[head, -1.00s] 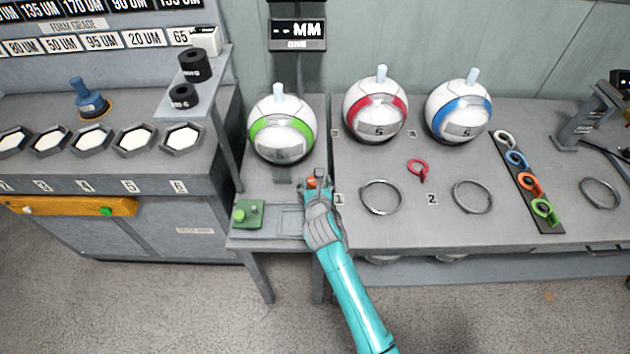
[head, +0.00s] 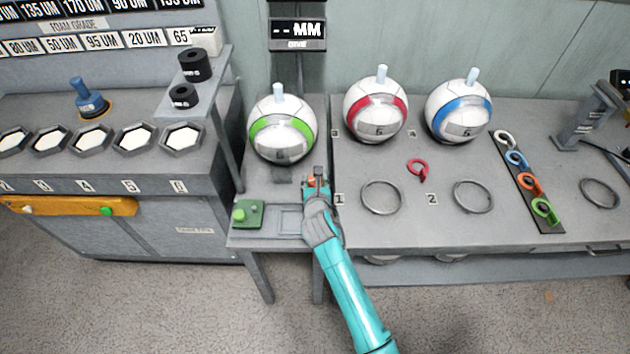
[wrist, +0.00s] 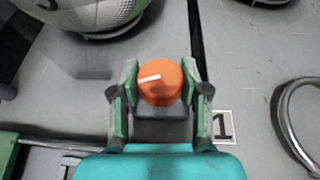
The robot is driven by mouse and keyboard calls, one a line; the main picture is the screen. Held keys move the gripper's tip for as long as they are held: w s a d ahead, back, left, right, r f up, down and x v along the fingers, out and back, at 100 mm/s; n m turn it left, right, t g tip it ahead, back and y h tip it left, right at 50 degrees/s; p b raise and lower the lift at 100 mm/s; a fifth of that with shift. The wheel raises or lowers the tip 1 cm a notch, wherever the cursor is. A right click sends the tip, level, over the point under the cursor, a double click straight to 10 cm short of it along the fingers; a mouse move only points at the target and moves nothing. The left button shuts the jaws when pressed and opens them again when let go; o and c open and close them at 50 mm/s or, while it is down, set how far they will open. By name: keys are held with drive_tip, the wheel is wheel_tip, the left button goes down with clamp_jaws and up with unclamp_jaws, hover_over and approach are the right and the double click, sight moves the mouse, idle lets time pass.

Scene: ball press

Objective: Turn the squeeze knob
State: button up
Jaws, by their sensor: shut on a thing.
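The squeeze knob (wrist: 160,84) is a round orange knob with a white pointer line on top, seen in the wrist view. It sits on a dark block, and the line points to the left and slightly down. My gripper (wrist: 158,88) is shut on the knob, with one finger against each side. In the head view my gripper (head: 316,182) is at the knob, which shows only as a small orange patch. A white ball with a green band (head: 282,130) stands just behind the knob, below a display reading "-- MM" (head: 298,31).
A green box with a round button (head: 247,213) lies left of my gripper. White balls with a red band (head: 376,108) and a blue band (head: 459,111) stand at the right. Metal rings (head: 381,197) and a strip of coloured clips (head: 528,182) lie on the right bench.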

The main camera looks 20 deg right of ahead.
drive_tip(key=shift+a+h, duration=0.1)
drive_tip(key=shift+h, duration=0.2)
drive_tip(key=m+g+h, duration=0.1)
drive_tip(key=m+h, duration=0.1)
drive_tip(key=m+g+h, duration=0.1)
drive_tip(key=m+h, duration=0.2)
drive_tip(key=shift+w+a+m+g, duration=0.15)
drive_tip(key=shift+m+g, duration=0.15)
drive_tip(key=shift+g, duration=0.1)
drive_tip(key=shift+m+g+h, duration=1.9)
drive_tip(key=shift+m+g, duration=0.5)
drive_tip(key=shift+m, duration=0.1)
drive_tip(key=o, duration=1.1)
drive_tip(key=shift+o, duration=0.2)
drive_tip(key=shift+a, duration=0.1)
drive_tip(key=v, duration=1.1)
drive_tip(key=shift+a+r, duration=0.25)
drive_tip(key=shift+a, duration=0.05)
